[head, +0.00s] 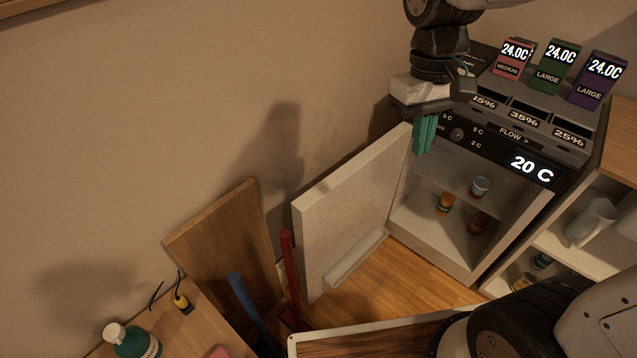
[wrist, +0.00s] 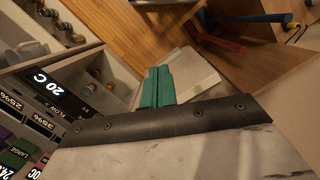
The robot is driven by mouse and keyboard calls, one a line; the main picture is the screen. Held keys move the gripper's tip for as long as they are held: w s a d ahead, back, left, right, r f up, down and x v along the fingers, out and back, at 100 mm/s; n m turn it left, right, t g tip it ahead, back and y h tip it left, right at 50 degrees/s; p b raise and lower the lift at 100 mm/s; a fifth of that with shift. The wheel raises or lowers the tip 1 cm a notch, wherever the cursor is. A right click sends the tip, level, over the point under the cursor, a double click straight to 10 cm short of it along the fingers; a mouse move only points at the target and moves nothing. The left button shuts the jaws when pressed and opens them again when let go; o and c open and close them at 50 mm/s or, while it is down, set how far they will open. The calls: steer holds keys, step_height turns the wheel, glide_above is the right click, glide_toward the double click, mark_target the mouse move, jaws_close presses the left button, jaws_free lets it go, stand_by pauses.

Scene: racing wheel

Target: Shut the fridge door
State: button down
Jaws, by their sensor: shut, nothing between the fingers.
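The fridge (head: 435,233) stands against the wall with its white door (head: 352,207) wide open, hinged on the left. The door's inner face and low shelf ledge show. Inside the fridge are several small cans and jars, including an orange one (head: 445,203). The wrist view also shows the fridge's interior (wrist: 105,85).
The control panel (head: 500,143) reads 20 C, with colored boxes (head: 555,67) on top. A shelf with a white jug (head: 590,222) stands right. A wooden panel (head: 225,235), red bar (head: 288,270) and blue bar (head: 250,305) stand left of the door. Floor (head: 400,275) before the fridge is clear.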

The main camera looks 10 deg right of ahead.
steer(key=w+a+f+n, duration=0.2)
steer(key=w+a+f, duration=0.3)
steer(key=w+f, duration=0.3)
steer(key=w+a+f+n+h, duration=0.1)
steer(key=w+a+f, duration=0.4)
steer(key=w+f, duration=0.4)
steer(key=w+a+f+n, duration=0.2)
steer(key=w+a+f, duration=0.3)
steer(key=w+f, duration=0.3)
step_height(320, 180, down, 10)
steer(key=s+d, duration=0.1)
steer(key=shift+s+d+r, duration=0.2)
steer(key=shift+s, duration=0.1)
steer(key=shift+s, duration=0.1)
